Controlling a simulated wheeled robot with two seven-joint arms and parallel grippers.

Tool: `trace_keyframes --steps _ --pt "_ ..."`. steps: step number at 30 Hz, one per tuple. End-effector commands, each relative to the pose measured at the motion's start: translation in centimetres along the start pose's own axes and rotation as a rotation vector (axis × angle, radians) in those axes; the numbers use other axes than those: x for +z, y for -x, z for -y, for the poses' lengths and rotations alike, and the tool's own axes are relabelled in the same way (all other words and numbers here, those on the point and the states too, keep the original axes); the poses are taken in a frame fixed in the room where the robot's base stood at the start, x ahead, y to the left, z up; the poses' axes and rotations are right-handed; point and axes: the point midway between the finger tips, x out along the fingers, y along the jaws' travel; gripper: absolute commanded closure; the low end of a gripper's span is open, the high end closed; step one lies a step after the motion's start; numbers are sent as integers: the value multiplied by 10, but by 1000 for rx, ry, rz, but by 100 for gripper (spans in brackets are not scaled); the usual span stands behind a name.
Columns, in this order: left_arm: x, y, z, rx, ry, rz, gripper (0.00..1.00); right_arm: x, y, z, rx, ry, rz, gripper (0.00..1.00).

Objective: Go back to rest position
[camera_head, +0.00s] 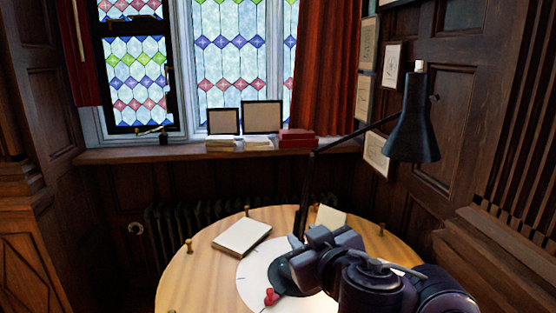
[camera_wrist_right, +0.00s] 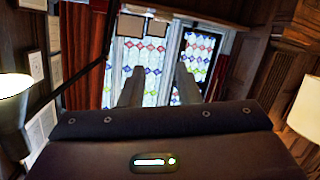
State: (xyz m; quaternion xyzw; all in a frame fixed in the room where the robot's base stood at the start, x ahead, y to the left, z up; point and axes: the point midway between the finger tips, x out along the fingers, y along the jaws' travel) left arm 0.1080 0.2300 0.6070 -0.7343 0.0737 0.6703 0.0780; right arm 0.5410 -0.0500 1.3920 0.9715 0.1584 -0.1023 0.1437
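My right gripper (camera_head: 306,246) hangs over the right side of the round wooden table (camera_head: 205,262), with its arm coming in from the lower right. In the right wrist view its two fingers (camera_wrist_right: 159,84) stand apart, with only the window seen between them, so it is open and empty. My left gripper is not in view. A small red object (camera_head: 271,297) rests on the white disc (camera_head: 252,276) on the table, left of my right arm. Part of the disc is hidden by my arm.
A black desk lamp (camera_head: 412,125) rises behind my right gripper, its arm close by. A white book or pad (camera_head: 242,236) lies on the table. Brass pegs (camera_head: 189,245) stand around the table edge. Frames (camera_head: 262,117) and red boxes (camera_head: 297,138) sit on the windowsill.

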Motion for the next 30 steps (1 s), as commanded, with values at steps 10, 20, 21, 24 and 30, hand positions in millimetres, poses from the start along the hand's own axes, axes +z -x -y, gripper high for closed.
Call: trace_keyframes --steps 10,20,21,24,30 --pt "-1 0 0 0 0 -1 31 144 26 11 16 -154 343 70" --pt "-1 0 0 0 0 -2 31 281 94 10 21 -249 746 70" --pt "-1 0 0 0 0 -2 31 292 103 11 18 -257 781 70" --pt "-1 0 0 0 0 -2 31 317 123 12 10 -271 865 70" --pt "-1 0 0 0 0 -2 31 358 165 17 -9 -300 1015 70"
